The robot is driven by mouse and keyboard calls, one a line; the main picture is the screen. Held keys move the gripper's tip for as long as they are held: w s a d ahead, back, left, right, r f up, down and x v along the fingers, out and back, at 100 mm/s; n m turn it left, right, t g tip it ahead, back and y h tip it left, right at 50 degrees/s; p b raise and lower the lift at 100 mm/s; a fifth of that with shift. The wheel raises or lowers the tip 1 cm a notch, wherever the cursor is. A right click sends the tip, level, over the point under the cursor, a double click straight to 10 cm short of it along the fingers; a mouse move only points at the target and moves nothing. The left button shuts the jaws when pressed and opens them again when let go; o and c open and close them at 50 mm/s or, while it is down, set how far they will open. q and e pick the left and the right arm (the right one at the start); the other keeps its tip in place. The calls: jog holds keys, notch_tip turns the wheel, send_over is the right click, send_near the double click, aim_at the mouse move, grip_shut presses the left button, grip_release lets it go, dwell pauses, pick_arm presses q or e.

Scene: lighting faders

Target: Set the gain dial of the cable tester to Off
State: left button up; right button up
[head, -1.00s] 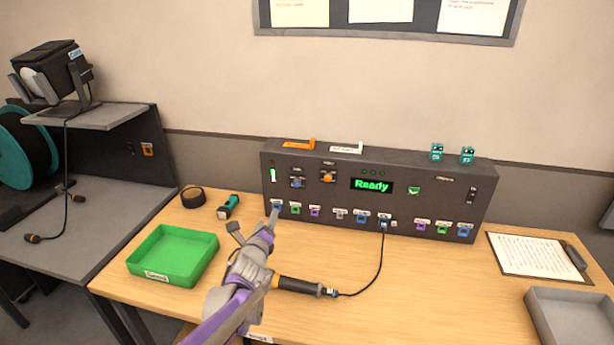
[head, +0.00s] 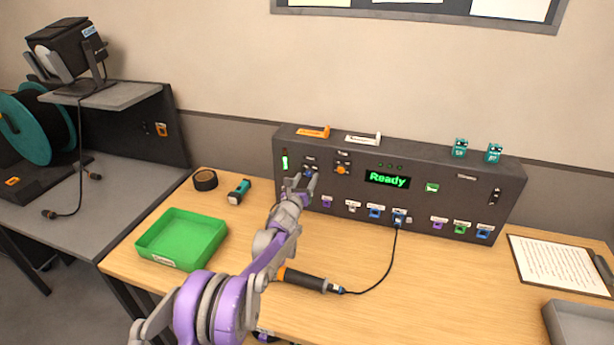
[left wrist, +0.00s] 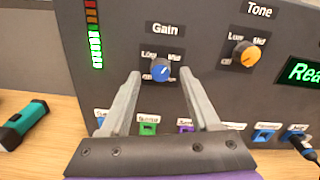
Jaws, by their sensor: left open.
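The cable tester (head: 440,190) is a dark grey box standing at the back of the wooden table. Its blue gain dial (left wrist: 160,72) sits under the label "Gain" in the left wrist view; the small markings around it are partly readable, with "Low" at upper left and "Mid" at upper right. My right gripper is not in view.
An orange tone dial (left wrist: 246,54) is right of the gain dial. A row of coloured ports, one with a cable plug (head: 399,219), runs below. A green tray (head: 180,238), a teal flashlight (head: 239,191) and a black tape roll (head: 205,180) lie left. A clipboard (head: 560,265) lies right.

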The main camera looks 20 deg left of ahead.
pick_arm(q)
jog(key=shift+w, duration=0.6)
grip_shut()
